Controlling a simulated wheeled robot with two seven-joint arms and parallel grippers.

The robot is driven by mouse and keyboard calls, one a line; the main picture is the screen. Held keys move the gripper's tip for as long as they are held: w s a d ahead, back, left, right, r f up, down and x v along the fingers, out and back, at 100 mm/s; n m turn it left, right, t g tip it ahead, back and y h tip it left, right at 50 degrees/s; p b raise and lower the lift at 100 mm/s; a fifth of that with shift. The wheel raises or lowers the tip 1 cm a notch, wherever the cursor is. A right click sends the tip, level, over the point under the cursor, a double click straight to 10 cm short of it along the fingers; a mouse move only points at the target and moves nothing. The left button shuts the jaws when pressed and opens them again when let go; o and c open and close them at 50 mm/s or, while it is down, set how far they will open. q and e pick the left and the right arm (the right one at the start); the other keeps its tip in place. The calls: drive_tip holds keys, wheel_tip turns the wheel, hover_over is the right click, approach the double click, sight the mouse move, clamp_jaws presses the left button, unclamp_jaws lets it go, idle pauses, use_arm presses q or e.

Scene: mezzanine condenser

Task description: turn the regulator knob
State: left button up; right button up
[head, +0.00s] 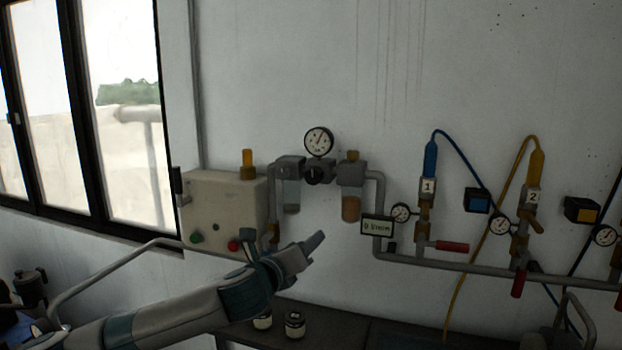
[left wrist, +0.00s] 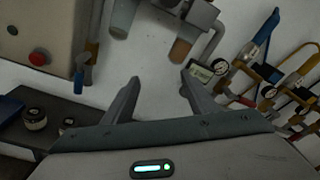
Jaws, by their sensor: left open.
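The regulator is on the white wall, with a dark knob (head: 315,175) below a round white gauge (head: 319,141). A filter bowl (head: 291,195) hangs left of it and an amber-bottomed bowl (head: 351,207) right of it. My left gripper (head: 314,242) is below the knob in the head view, apart from it. In the left wrist view, my left gripper (left wrist: 160,80) has its fingers spread with nothing between them. Part of the grey regulator assembly (left wrist: 196,12) shows at that view's top edge; I cannot make out the knob there. My right gripper is out of view.
A beige box (head: 215,205) with a red button (head: 234,246) is left of the regulator. A small display (head: 377,226), pipes, valves and hoses run right. Jars (head: 295,324) stand on a dark bench (head: 345,325) below. Bare wall lies below the bowls.

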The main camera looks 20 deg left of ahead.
sight(312, 177)
use_arm(q)
drive_tip(key=s+a+r+m+t+y+p, duration=0.1)
drive_tip(key=s+a+r+m, duration=0.1)
drive_tip(key=r, duration=0.9)
drive_tip(key=shift+s+a+r+m+p, duration=0.3)
drive_tip(key=shift+s+a+m+p, duration=0.1)
drive_tip(key=shift+s+m, duration=0.4)
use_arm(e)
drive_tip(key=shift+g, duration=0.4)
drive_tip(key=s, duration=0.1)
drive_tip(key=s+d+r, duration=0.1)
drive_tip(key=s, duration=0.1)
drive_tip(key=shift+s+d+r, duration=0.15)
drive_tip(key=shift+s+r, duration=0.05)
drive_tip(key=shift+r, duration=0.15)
use_arm(q)
drive_tip(key=w+p, duration=0.2)
drive_tip(key=w, duration=0.3)
drive_tip(key=w+p, duration=0.2)
drive_tip(key=w, duration=0.3)
drive_tip(key=w+p, duration=0.2)
drive_tip(key=w, duration=0.3)
drive_tip(key=shift+w+d+r+p, duration=0.15)
drive_tip(key=shift+w+d+p, duration=0.05)
drive_tip(key=shift+d+p, duration=0.15)
drive_tip(key=shift+w+p, duration=0.3)
drive_tip(key=shift+w, duration=0.65)
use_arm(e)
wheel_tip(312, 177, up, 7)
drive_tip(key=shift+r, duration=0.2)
